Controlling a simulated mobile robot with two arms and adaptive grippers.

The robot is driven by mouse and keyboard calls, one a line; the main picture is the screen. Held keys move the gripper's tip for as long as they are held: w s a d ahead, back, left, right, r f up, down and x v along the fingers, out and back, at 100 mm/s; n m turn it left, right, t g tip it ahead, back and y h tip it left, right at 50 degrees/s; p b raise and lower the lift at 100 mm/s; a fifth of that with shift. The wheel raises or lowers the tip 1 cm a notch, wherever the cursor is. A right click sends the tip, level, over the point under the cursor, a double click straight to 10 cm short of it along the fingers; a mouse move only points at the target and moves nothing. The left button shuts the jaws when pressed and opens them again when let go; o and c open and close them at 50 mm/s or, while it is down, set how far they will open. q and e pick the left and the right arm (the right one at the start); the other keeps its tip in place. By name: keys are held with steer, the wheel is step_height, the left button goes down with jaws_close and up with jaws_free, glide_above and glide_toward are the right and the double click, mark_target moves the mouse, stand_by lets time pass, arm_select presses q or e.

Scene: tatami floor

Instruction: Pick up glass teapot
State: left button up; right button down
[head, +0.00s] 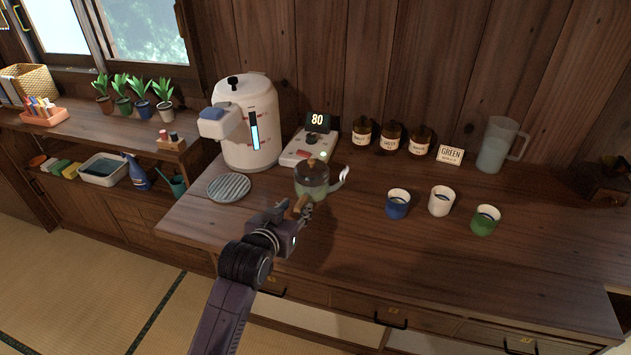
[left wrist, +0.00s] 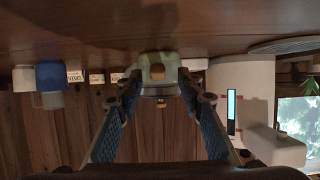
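The glass teapot (head: 312,182) stands on the wooden counter, with greenish contents, a lid with a light knob and a pale spout to the right. Its wooden handle (head: 299,205) faces my left gripper (head: 304,213), which is right at the handle's near side. In the left wrist view, which is upside down, the teapot (left wrist: 170,61) lies straight ahead between the two fingertips of the left gripper (left wrist: 160,82). The fingers are spread apart, one on each side. I cannot tell whether either touches the handle. My right gripper is not in view.
A white water dispenser (head: 252,130) and a round slatted tray (head: 229,187) stand left of the teapot. Blue (head: 397,205), white (head: 441,202) and green (head: 484,221) cups stand to the right. The front right counter is clear.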

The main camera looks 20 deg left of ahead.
mark_target(303, 201)
arm_select(q)
steer(key=shift+w+f, duration=0.1)
steer(key=shift+w, duration=0.35)
steer(key=shift+w+f, duration=0.2)
steer(key=shift+w, duration=0.1)
steer(key=x, duration=0.3)
steer(key=shift+d+f, duration=0.15)
steer(key=shift+f, duration=0.05)
steer(key=shift+x, duration=0.8)
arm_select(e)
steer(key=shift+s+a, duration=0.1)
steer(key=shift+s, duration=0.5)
arm_select(q)
jaws_close()
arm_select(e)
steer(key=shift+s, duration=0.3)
